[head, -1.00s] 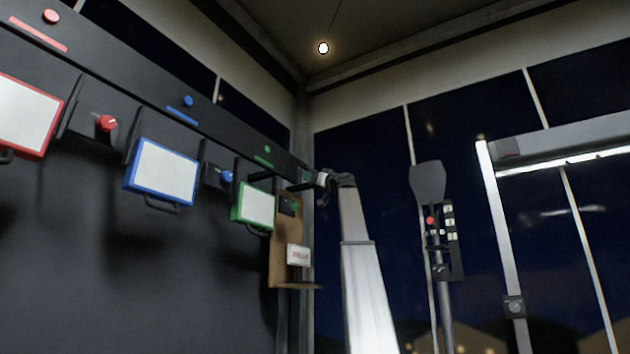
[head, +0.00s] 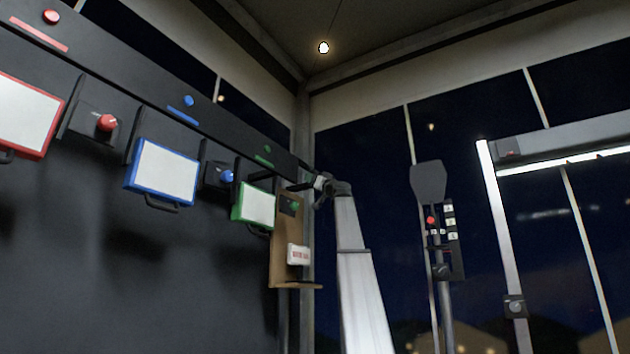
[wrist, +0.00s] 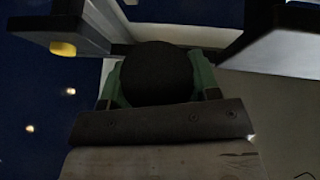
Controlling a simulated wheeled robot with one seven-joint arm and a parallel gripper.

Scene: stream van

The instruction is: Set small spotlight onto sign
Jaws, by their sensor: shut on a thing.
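My gripper (head: 316,184) is raised at the far right end of the wall rail, above a brown wooden board. It is shut on a dark thing, which I take to be the small spotlight; in the head view it is too small and dark to make out. The wrist view shows a dark round body (wrist: 158,74) with green side pieces, by a dark bar with screws. A small white sign (head: 298,255) with red lettering is low on the wooden board (head: 283,235). I cannot tell whether the held thing touches anything.
Red (head: 25,117), blue (head: 165,172) and green (head: 257,207) framed panels hang on the left wall. Red (head: 106,123) and blue (head: 227,176) knobs sit between them. A pole with a dark paddle-shaped head (head: 428,183) stands right of my arm. A lit bar (head: 565,150) is farther right.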

